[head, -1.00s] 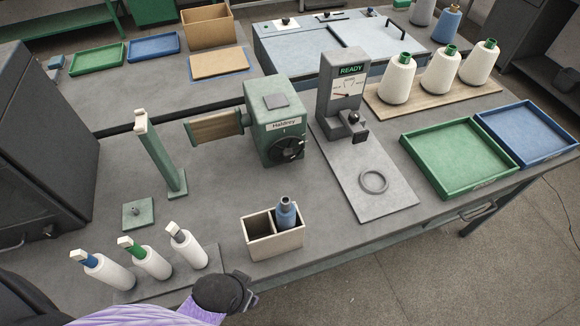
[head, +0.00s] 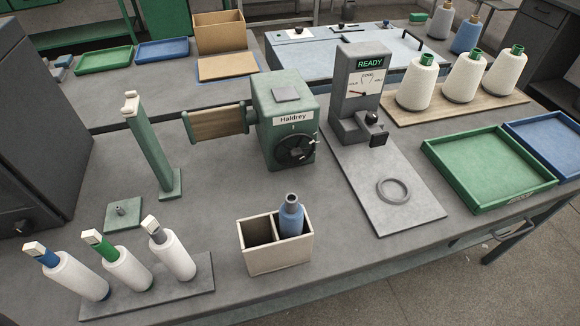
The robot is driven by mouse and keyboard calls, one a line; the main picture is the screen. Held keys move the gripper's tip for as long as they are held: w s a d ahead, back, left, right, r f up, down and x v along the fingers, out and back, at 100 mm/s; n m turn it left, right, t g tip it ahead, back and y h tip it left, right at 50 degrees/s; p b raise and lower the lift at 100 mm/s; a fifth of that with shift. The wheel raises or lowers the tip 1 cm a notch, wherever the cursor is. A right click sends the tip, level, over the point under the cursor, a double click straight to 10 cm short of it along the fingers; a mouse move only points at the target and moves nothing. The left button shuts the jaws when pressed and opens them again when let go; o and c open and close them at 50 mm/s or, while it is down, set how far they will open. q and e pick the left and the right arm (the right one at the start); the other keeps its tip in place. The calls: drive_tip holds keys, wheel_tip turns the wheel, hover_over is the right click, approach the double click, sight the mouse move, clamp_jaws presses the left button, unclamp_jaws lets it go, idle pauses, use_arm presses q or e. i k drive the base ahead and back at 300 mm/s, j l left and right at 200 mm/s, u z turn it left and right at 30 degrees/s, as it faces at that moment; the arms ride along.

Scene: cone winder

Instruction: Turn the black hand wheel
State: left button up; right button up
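The black hand wheel (head: 296,150) is on the front face of the green winder housing (head: 284,112), which is labelled Haldrey. The wheel is round and dark, with a small handle on its right side. A wooden winding drum (head: 217,124) sticks out of the housing's left side. Neither of my grippers shows in the head view, and nothing touches the wheel.
A two-compartment box (head: 275,256) with a blue bottle-like cone (head: 291,217) stands in front of the wheel. A gauge stand (head: 360,85) reading READY is close on the right. A green post (head: 150,145) stands left. Several white cones (head: 122,268) line the front left; a green tray (head: 487,168) lies right.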

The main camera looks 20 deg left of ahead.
sight(296, 155)
drive_tip(key=l+u, duration=0.15)
drive_tip(key=u, duration=0.25)
drive_tip(key=l+u, duration=0.1)
drive_tip(key=u, duration=0.25)
drive_tip(key=l+u, duration=0.15)
drive_tip(key=u, duration=0.25)
drive_tip(key=l+u, duration=0.1)
drive_tip(key=u, duration=0.25)
drive_tip(key=k, duration=0.05)
